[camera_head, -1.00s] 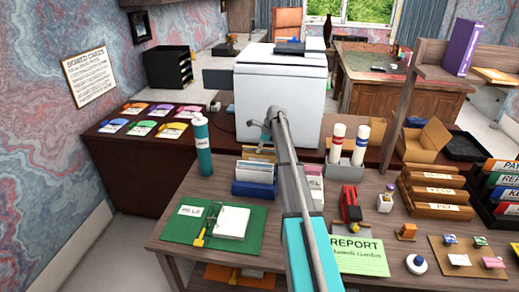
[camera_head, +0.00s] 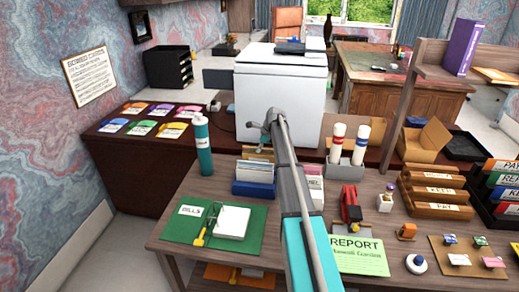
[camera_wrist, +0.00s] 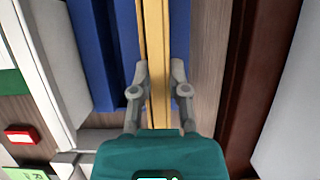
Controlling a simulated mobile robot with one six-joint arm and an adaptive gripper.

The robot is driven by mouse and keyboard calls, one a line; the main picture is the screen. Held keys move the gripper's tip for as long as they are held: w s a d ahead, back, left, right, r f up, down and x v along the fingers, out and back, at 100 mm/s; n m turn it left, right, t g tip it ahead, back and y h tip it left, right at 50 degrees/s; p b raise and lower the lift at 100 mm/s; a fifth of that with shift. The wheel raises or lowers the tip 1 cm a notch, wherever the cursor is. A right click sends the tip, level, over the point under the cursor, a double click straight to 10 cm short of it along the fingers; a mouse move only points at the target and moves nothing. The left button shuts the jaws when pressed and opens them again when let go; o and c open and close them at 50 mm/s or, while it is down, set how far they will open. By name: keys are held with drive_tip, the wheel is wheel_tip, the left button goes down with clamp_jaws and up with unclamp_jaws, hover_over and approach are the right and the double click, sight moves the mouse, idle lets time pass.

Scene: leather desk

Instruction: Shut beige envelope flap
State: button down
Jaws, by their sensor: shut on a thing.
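The beige envelope (camera_wrist: 158,45) shows in the wrist view as a narrow upright beige strip seen from close above, with a lengthwise line along it. My gripper (camera_wrist: 159,80) has one fingertip on each side of this strip and is shut on it. In the head view, beige edges (camera_head: 258,153) stand at the back of the blue holder (camera_head: 252,189), which has pale cards or envelopes in front. My gripper (camera_head: 264,130) is behind and above that holder there. The envelope's flap cannot be clearly made out, and my arm covers part of the area.
A teal bottle (camera_head: 203,150) stands left of the holder. A green folder (camera_head: 180,228) lies at front left. Glue-like white bottles (camera_head: 336,140) and a red stapler-like object (camera_head: 351,206) stand right of my arm. A white cabinet-like machine (camera_head: 282,95) stands behind.

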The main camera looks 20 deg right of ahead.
drive_tip(key=c, duration=0.6)
unclamp_jaws()
drive_tip(key=shift+w+g, duration=0.15)
drive_tip(key=shift+g, duration=0.15)
drive_tip(key=shift+w+d+g+y, duration=0.15)
drive_tip(key=shift+g+y, duration=0.15)
drive_tip(key=shift+g, duration=0.1)
drive_tip(key=p+v, duration=0.2)
drive_tip(key=shift+s+r, duration=0.25)
drive_tip(key=shift+r, duration=0.1)
drive_tip(key=p+v, duration=1)
drive_tip(key=v, duration=0.1)
drive_tip(key=shift+d+p, duration=0.1)
drive_tip(key=shift+p, duration=0.2)
